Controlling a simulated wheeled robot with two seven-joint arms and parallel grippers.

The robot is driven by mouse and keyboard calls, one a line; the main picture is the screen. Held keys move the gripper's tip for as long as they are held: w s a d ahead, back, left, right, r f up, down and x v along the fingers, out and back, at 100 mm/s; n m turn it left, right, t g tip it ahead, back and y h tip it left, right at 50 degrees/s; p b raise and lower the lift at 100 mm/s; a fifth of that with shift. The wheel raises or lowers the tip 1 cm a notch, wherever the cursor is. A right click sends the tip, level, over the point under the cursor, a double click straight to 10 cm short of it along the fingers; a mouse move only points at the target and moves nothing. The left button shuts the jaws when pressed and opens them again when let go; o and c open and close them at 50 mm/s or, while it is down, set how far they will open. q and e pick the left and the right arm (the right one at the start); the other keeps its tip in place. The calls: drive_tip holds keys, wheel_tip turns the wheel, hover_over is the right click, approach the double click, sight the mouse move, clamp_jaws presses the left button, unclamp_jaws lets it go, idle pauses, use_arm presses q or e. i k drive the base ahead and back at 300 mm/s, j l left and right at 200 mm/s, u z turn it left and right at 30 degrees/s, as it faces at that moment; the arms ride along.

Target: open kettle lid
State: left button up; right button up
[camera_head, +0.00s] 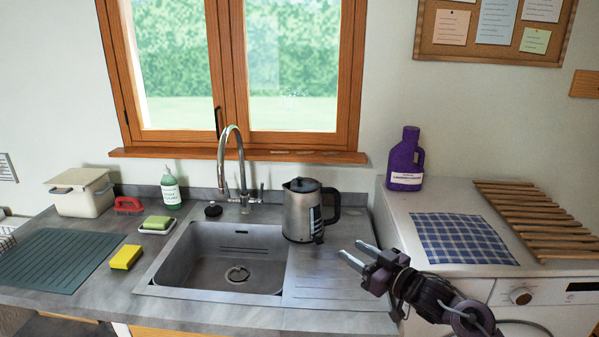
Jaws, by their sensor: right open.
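A steel kettle (300,214) with a black handle stands upright on the counter, just right of the sink basin. Its dark lid (302,184) sits on top and looks closed. The handle points to the right. My right gripper (352,253) is open and empty, in front of the kettle and to its right. Its fingers point left, and it is apart from the kettle. My left gripper does not show.
The sink (225,262) with a tall tap (240,165) lies left of the kettle. The ribbed drainboard (335,290) in front of it is clear. A purple detergent bottle (405,160) and a wooden rack (540,215) stand on the right-hand surface. A yellow sponge (126,257) lies left.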

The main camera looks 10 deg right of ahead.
sight(301, 185)
drive_tip(key=i, duration=1)
